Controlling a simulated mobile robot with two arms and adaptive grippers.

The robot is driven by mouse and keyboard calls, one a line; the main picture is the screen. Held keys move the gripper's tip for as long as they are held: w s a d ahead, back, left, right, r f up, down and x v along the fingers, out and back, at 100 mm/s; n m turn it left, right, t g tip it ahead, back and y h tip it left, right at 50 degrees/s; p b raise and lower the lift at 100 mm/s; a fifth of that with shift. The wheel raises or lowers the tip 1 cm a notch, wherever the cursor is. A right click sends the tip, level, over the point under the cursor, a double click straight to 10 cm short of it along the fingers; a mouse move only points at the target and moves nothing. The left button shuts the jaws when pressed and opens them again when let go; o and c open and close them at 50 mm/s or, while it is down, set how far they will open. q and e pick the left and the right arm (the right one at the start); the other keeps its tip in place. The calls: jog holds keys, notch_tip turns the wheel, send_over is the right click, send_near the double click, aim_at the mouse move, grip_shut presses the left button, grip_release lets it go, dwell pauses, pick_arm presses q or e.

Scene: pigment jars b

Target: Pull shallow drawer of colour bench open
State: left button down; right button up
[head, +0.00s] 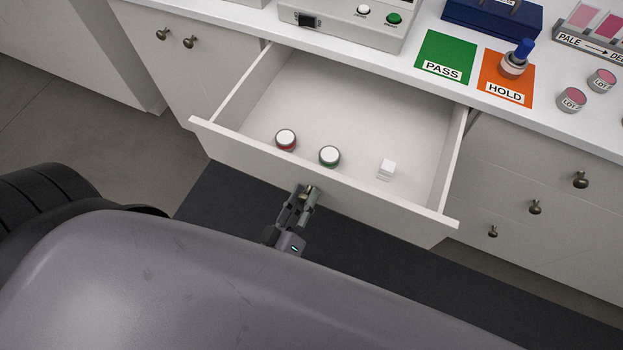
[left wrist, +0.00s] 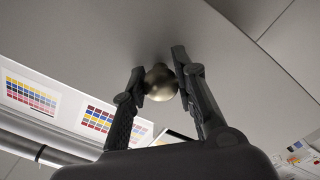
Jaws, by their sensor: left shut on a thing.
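The shallow drawer (head: 335,185) of the white colour bench (head: 445,75) stands well open in the head view. Two white-lidded jars, one with a red band (head: 286,140) and one with a green band (head: 329,156), and a small white block (head: 386,170) sit inside it near the front. My left gripper (head: 306,195) is at the middle of the drawer front. In the left wrist view its two fingers are shut on the round metal knob (left wrist: 161,82). In the head view the gripper mostly hides the knob. My right gripper is not in view.
On the bench top are a green PASS card (head: 446,57), an orange HOLD card (head: 506,78) with a blue-topped bottle (head: 514,60) on it, and pink-topped jars (head: 571,99). Closed drawers with knobs (head: 535,207) are at the right. A dark mat (head: 235,205) lies on the floor below.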

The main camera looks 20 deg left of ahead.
pick_arm(q)
jog(key=s, duration=0.2)
jog(key=shift+s, duration=0.4)
jog(key=c, duration=1.3)
grip_release()
jog(key=s, duration=1.2)
jog(key=shift+a, duration=0.25)
